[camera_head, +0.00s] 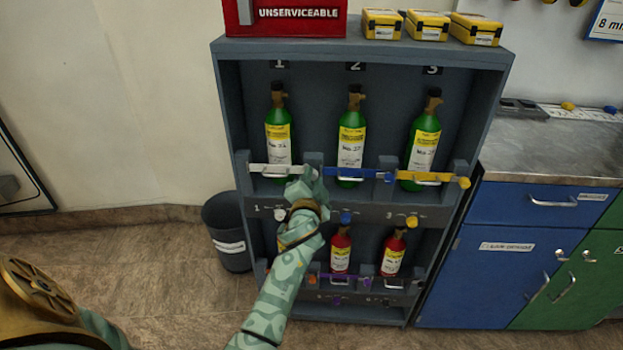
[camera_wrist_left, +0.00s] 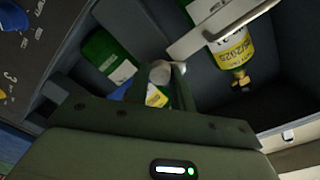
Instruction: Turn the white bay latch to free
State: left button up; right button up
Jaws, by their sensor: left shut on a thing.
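A white bar (camera_head: 268,170) with a metal handle crosses the green bottle (camera_head: 279,140) in bay 1 of the grey rack. It also shows in the left wrist view (camera_wrist_left: 222,30). My left gripper (camera_head: 304,184) is at the bar's right end. In the wrist view, the fingers (camera_wrist_left: 160,85) are shut around a pale round knob (camera_wrist_left: 160,71) that seems to be the bar's end. A separate white knob (camera_head: 281,212) sits on the panel below, beside the numeral 1, just left of my wrist. Its marking is unreadable. My right gripper is not in view.
Bays 2 and 3 have a blue bar (camera_head: 356,174) and a yellow bar (camera_head: 430,178). Blue (camera_head: 346,217) and yellow (camera_head: 411,221) knobs are on the panel. Red bottles (camera_head: 392,252) stand below. A bin (camera_head: 229,236) is left, and a blue cabinet (camera_head: 500,270) right.

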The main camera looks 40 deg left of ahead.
pick_arm(q)
jog(key=m+p, duration=0.1)
jog(key=m, duration=0.4)
jog(key=shift+f, duration=0.1)
jog(key=shift+f+m+p, duration=0.1)
jog(key=shift+m+p, duration=0.3)
jog(key=shift+m, duration=1.9)
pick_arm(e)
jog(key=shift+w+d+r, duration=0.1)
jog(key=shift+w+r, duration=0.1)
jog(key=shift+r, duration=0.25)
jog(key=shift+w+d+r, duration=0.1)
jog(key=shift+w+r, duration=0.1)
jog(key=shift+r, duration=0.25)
pick_arm(q)
jog(key=shift+g, duration=0.3)
jog(key=shift+d, duration=0.1)
jog(key=o, duration=1)
jog(key=shift+y, duration=0.3)
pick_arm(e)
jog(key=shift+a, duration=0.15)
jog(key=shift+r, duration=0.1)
